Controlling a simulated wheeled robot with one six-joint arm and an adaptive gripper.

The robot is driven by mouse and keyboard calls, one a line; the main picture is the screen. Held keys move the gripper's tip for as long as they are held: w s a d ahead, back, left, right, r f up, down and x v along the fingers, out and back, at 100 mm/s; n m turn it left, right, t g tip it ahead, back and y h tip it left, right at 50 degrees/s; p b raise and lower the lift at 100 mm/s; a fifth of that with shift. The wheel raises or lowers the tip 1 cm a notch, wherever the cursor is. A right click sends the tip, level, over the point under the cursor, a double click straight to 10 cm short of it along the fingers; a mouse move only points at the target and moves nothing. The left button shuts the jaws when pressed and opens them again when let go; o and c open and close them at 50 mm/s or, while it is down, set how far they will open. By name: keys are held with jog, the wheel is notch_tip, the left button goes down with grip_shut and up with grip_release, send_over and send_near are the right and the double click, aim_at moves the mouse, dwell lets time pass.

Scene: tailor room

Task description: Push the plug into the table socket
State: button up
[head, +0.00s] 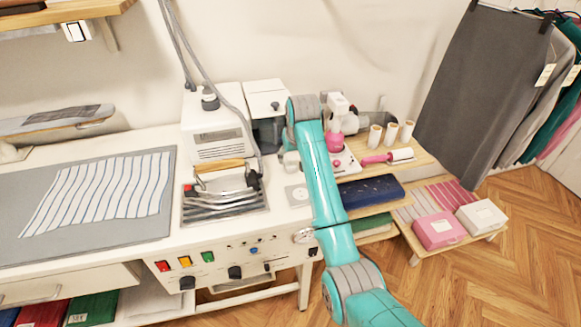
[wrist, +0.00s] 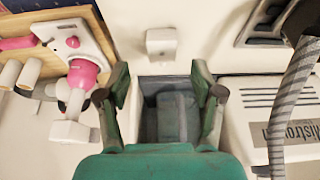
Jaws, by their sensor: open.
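The table socket (head: 297,194) is a small pale plate with a round face on the white table, left of my arm in the head view. In the head view my arm hides most of the gripper.
The steam station (head: 215,135) stands left of my arm, with an iron rest (head: 222,203) in front. A grey hose (wrist: 292,105) hangs at the wrist view's right.

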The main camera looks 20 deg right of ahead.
aim_at(291, 164)
jog(key=shift+x, duration=2.25)
jog(key=shift+a, duration=0.15)
jog(key=shift+s, duration=0.1)
jog(key=c, duration=1.2)
